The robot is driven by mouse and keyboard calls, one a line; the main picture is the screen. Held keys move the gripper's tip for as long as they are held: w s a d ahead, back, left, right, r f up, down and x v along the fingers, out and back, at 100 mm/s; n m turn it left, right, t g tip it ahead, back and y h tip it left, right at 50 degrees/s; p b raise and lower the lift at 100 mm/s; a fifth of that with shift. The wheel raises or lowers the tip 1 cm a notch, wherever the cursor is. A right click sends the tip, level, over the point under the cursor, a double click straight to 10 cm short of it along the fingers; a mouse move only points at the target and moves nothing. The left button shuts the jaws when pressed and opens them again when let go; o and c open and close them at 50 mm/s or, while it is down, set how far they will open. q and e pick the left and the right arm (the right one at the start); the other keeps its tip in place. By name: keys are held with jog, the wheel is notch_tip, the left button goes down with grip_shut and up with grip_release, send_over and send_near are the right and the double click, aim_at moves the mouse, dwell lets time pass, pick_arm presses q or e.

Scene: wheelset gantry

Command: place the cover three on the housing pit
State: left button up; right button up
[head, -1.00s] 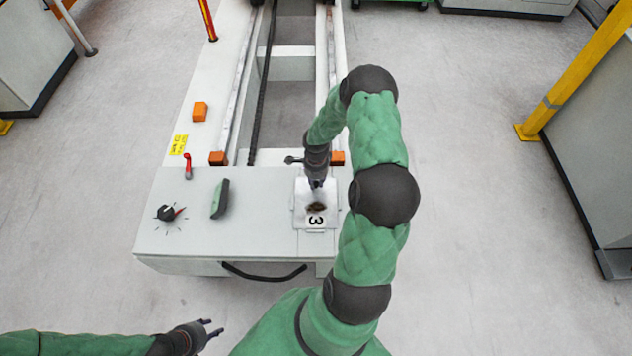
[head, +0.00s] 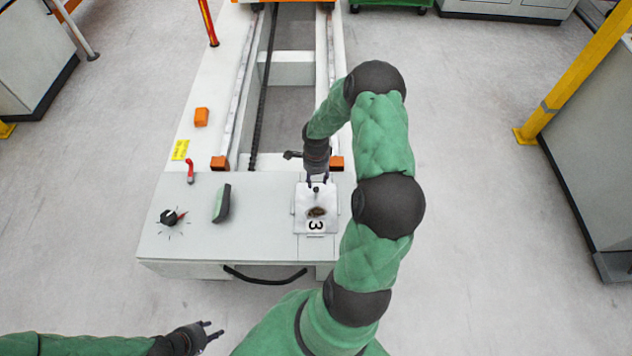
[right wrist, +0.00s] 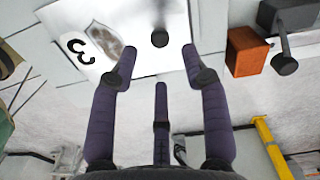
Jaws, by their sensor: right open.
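The cover three (head: 316,222) is a white plate marked with a black 3 and a brownish emblem, with a small dark knob. It lies on the right part of the grey gantry end top (head: 265,205). In the right wrist view the cover (right wrist: 100,30) fills the upper left. My right gripper (head: 317,182) is open above the cover's far edge, its fingertips either side of the knob in the picture; the right wrist view shows the gripper (right wrist: 158,55) empty. The housing pit cannot be made out. My left gripper (head: 212,331) is open and empty at lower left, away from the gantry.
A dark lever (head: 292,155) and an orange block (head: 337,163) sit near my right gripper. A green-black handle (head: 222,203), a rotary knob (head: 170,217) and a red lever (head: 190,172) stand on the left of the top. A yellow post (head: 570,85) stands at right.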

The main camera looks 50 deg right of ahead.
notch_tip(320, 180, up, 6)
jog(key=p, duration=0.1)
jog(key=shift+p, duration=0.3)
jog(key=shift+a, duration=0.1)
jog(key=a+f+n+y, duration=0.1)
jog(key=a+f+n, duration=0.1)
jog(key=a, duration=0.5)
jog(key=w+a+f+n+y, duration=0.1)
jog(key=a+f+n, duration=0.2)
jog(key=a+n, duration=0.2)
jog(key=a+f+n+y, duration=0.1)
jog(key=a+f+n, duration=0.1)
jog(key=a, duration=0.7)
jog(key=shift+w+a+f+n+t, duration=0.2)
jog(key=shift+a+f+n+t, duration=0.15)
jog(key=shift+n, duration=0.55)
jog(key=s+a+n, duration=0.1)
jog(key=a, duration=0.2)
jog(key=s+a+f+n, duration=0.1)
jog(key=a+n, duration=0.1)
jog(key=a, duration=0.1)
jog(key=s+a+n+y, duration=0.1)
jog(key=a+n, duration=0.1)
jog(key=shift+s+a+f, duration=0.3)
jog(key=shift+a+f, duration=0.1)
jog(key=s+a+f+n, duration=0.1)
jog(key=s+a+n, duration=0.5)
